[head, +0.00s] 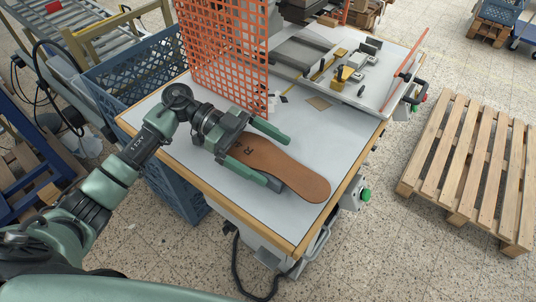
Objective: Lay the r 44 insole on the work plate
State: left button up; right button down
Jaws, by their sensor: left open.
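The brown insole (293,174) lies flat on the light work table (342,148), its wide end toward the table's front right corner. Dark lettering with an "R" shows near its narrower end; I cannot read the rest. My left gripper (278,160) is open over that end, one green finger on each side of the insole. I cannot tell whether the fingers touch it. A plate-like bed with yellow fittings (340,74) stands at the back of the table; I cannot tell for sure whether it is the work plate. My right gripper is not in view.
An orange mesh guard (222,45) stands upright behind my left gripper. A blue crate (133,78) is at the left. An orange bar (411,55) edges the machine at the right. A wooden pallet (475,165) lies on the floor. The table's right part is mostly clear.

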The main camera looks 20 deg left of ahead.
pick_arm(q)
jog(key=c, duration=1.2)
jog(key=shift+c, duration=0.2)
